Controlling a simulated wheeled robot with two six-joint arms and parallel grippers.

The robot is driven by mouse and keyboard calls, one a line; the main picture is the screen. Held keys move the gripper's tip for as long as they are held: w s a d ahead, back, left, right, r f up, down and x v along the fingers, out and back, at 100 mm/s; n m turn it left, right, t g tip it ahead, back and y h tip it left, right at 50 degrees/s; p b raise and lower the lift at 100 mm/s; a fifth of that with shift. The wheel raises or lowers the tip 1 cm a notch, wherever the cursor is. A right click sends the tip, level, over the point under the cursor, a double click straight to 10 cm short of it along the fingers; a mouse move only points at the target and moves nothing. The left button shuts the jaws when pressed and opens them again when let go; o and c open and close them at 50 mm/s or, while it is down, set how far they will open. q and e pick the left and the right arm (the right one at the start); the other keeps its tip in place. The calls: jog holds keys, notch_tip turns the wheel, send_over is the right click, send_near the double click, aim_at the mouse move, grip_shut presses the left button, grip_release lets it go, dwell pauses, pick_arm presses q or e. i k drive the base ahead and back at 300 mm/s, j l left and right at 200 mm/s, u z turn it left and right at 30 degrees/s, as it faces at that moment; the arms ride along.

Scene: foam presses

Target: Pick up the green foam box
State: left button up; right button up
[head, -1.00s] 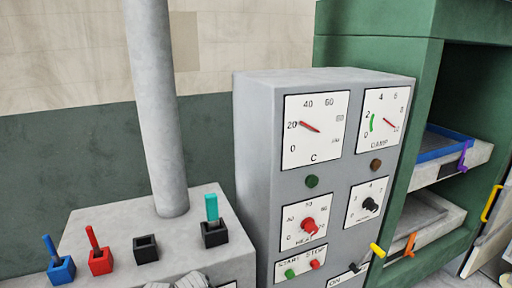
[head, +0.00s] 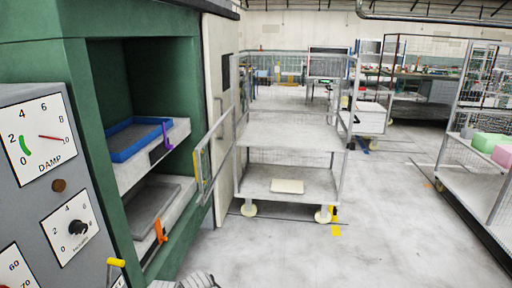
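A light green foam box (head: 487,142) lies on the shelf of a mesh-sided trolley at the right edge of the head view. It sits beside a pink block (head: 503,156), which partly overlaps it. The box is far from me, across the floor. Neither of my grippers can be made out clearly; a small ribbed grey shape shows at the bottom edge, and I cannot tell what it is.
A green press (head: 88,60) with a blue-rimmed tray (head: 138,140) and a grey control panel (head: 45,185) stand close on the left. A wire trolley (head: 290,135) holding a cream slab (head: 287,186) stands ahead. The grey floor (head: 385,225) between the trolleys is open.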

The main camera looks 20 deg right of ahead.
aim_at(484, 143)
jog(key=l+z, duration=0.15)
jog(key=z, duration=0.25)
jog(key=i+l+z, duration=0.1)
jog(key=z, duration=0.3)
jog(key=i+l+z, duration=0.1)
jog(key=z, duration=0.3)
jog(key=l+z, duration=0.1)
jog(key=z, duration=0.3)
jog(key=i+l+z, duration=0.15)
jog(key=i+z, duration=0.55)
jog(key=i+l+z, duration=0.15)
jog(key=i, duration=2.9)
jog(key=i+l+u, duration=0.1)
jog(key=i, duration=0.3)
jog(key=i+l+u, duration=0.15)
jog(key=i, duration=0.3)
jog(key=i+l+u, duration=0.1)
jog(key=i, duration=0.3)
jog(key=i+l+u, duration=0.15)
jog(key=i, duration=0.25)
jog(key=i+j+z, duration=0.2)
jog(key=i+j, duration=0.2)
jog(key=j, duration=0.2)
jog(key=i+j+z, duration=0.25)
jog(key=j, duration=0.4)
jog(key=i+j+z, duration=0.1)
jog(key=i+j, duration=0.15)
jog(key=i+j+z, duration=0.1)
jog(key=j, duration=0.4)
